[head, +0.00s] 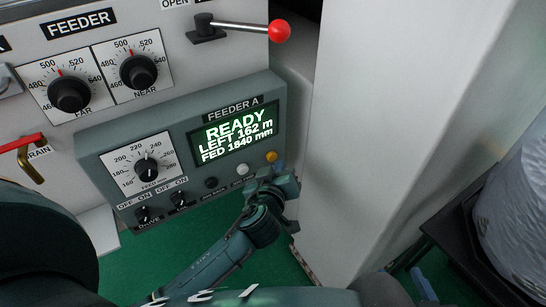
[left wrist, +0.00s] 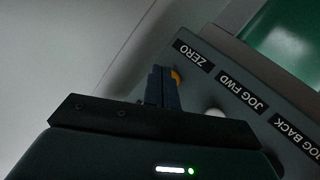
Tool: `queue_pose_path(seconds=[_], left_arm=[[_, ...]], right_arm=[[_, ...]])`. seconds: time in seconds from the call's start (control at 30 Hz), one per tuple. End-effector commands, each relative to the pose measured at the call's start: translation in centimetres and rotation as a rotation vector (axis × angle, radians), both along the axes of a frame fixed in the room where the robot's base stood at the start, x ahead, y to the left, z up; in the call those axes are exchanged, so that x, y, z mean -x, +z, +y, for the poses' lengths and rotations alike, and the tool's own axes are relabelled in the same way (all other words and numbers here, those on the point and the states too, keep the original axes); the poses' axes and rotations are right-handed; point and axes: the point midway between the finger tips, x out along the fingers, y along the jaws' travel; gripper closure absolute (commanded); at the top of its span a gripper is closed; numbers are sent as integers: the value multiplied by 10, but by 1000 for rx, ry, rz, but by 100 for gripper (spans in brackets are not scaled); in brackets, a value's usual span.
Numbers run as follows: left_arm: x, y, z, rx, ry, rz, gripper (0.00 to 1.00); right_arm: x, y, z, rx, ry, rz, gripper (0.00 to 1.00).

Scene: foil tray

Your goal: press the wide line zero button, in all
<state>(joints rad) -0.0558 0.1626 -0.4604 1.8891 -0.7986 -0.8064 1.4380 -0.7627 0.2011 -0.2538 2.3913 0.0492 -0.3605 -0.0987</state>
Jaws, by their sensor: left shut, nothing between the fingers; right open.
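The orange zero button (head: 271,156) is at the right end of the lower row on the grey FEEDER A box, below its screen. In the left wrist view the zero button (left wrist: 176,76) shows beside the ZERO label, partly hidden behind my fingertips. My left gripper (head: 272,177) is shut and empty, just below the button in the head view. Its fingers (left wrist: 164,86) overlap the button's edge in the wrist view; I cannot tell whether they touch it. The screen (head: 234,132) reads READY, LEFT 162 m, FED 1840 mm. A blue finger of my right gripper (head: 424,285) shows at the bottom right.
A white button (head: 243,169) sits just left of the orange one, and a black button (head: 211,183) further left. Feed dial (head: 147,166) and switches are at the left. A pale wall (head: 385,120) stands close on the right. A red-knobbed lever (head: 279,31) sticks out above.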

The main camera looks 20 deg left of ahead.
Motion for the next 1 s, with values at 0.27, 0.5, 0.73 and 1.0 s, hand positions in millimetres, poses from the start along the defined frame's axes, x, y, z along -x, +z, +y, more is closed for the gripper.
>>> queue_pose_path(seconds=[0.27, 0.5, 0.73, 1.0], left_arm=[[-5, 0, 6, 1, 1, 0, 100], [-5, 0, 6, 0, 0, 0, 100], [-6, 0, 7, 1, 0, 0, 100], [-8, 0, 10, 1, 1, 0, 100]], right_arm=[[0, 0, 0, 0, 0, 0, 55], [0, 0, 0, 1, 0, 0, 55], [0, 0, 0, 1, 0, 0, 55], [0, 0, 0, 1, 0, 1, 55]])
